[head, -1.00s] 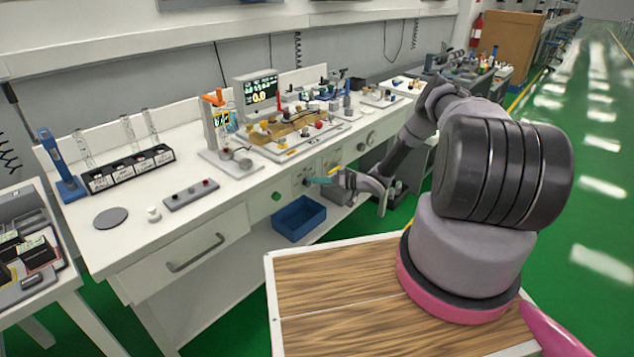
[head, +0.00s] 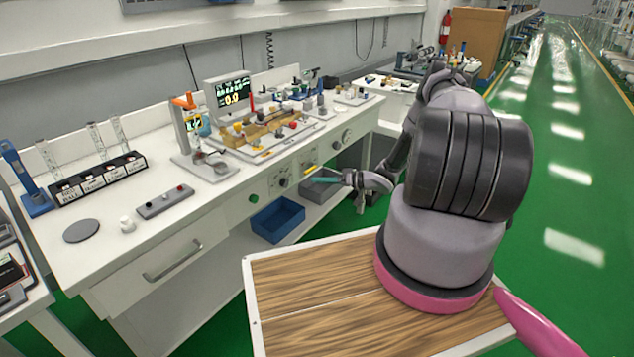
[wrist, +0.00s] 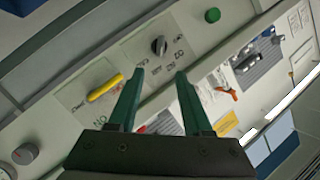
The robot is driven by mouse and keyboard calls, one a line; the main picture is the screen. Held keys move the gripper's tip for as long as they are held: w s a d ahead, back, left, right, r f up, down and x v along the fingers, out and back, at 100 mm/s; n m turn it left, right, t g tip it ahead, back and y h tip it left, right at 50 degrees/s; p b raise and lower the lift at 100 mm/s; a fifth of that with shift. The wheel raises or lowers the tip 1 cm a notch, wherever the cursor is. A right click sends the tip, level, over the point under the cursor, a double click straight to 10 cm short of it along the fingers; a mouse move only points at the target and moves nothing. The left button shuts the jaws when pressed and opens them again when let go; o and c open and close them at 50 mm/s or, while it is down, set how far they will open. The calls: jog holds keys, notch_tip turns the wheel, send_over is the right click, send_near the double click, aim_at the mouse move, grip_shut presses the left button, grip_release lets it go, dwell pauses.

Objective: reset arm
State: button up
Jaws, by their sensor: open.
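My gripper (head: 326,180) has teal fingers and hangs in front of the bench's front panel, at the end of my bent arm. In the wrist view the two fingers of my gripper (wrist: 160,74) stand apart with nothing between them. Beyond the fingers is the panel with a dark dial (wrist: 159,46), a yellow handle (wrist: 104,88) left of the fingers and a green button (wrist: 212,15) above right. The fingers appear clear of the panel, but the exact gap cannot be told.
The white bench (head: 215,205) carries a tube rack (head: 100,178), a small screen (head: 232,92) and several small fittings. A blue bin (head: 278,220) sits below on the shelf. Open green floor (head: 575,200) lies to the right.

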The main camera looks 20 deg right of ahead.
jog(key=w+d+r+t+h, duration=0.1)
jog(key=w+d+r+h, duration=0.1)
jog(key=w+r, duration=0.35)
jog(key=w+d+r+m+h, duration=0.1)
jog(key=w+d+r+h, duration=0.15)
jog(key=r, duration=0.55)
jog(key=w+d+r+t+h, duration=0.1)
jog(key=w+r+h, duration=0.2)
jog(key=r, duration=0.3)
jog(key=s+d+r+m+h, duration=0.1)
jog(key=s+r+h, duration=0.15)
jog(key=r, duration=0.85)
jog(key=s+d+r+m+h, duration=0.1)
jog(key=s+r+h, duration=0.15)
jog(key=r, duration=0.75)
jog(key=s+a+r+m+g+h, duration=0.1)
jog(key=s+a+r+m+h, duration=0.2)
jog(key=s+r, duration=1.2)
jog(key=s+a+m+g+y, duration=0.1)
jog(key=s+a, duration=0.4)
jog(key=s, duration=0.8)
jog(key=s+a+m+g+y, duration=0.1)
jog(key=s+a+y, duration=0.2)
jog(key=s, duration=1)
jog(key=shift+s+a+r, duration=0.3)
jog(key=shift+s+a, duration=0.1)
jog(key=shift+a, duration=0.6)
